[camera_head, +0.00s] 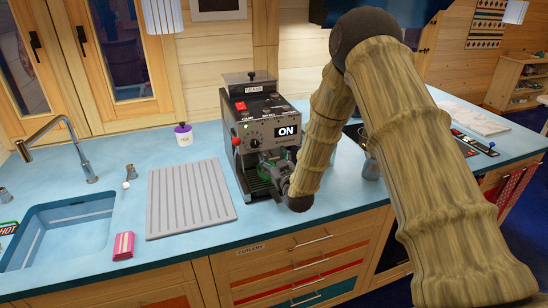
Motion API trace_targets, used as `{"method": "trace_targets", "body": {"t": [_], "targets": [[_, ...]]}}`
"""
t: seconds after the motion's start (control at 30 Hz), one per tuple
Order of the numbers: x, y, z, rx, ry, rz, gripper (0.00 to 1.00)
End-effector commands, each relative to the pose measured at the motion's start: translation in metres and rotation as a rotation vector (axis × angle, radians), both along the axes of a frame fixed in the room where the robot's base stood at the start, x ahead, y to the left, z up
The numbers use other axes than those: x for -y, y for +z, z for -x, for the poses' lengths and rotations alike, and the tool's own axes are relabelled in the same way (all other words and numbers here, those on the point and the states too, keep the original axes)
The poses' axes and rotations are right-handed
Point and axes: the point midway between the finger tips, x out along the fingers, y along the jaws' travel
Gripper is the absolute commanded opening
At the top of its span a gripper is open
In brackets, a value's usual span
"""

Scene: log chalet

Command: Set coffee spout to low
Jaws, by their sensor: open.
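The coffee machine (233,122) stands on the blue counter, dark with a display reading "ON" and a clear bean hopper on top. A red switch and a red knob show on its left part. My wood-textured arm comes in from the right and bends down to the machine's front. My gripper (272,172) is at the lower front of the machine, below the display, open, with a green part showing by it. The gripper and arm cover the spout area, so I cannot tell the spout's setting or whether the gripper touches it.
A grey ridged drainboard (188,198) lies left of the machine. Farther left are the sink (60,230), the faucet (60,135) and a pink-red packet (123,246). A white jar (184,135) with a purple lid stands behind the drainboard. Drawers (290,262) are below the counter's front edge.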

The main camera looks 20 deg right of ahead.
Motion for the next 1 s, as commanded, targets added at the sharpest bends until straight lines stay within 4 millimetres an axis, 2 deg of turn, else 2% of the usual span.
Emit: {"method": "trace_targets", "body": {"t": [0.27,0.6,0.77,1.0], "targets": [[0.0,-0.001,0.0,0.0,0.0,0.0,0.62],[0.0,0.0,0.0,0.0,0.0,0.0,0.01],[0.0,-0.003,0.0,0.0,0.0,0.0,0.01],[0.0,-0.02,0.0,-0.001,0.0,0.0,0.01]]}}
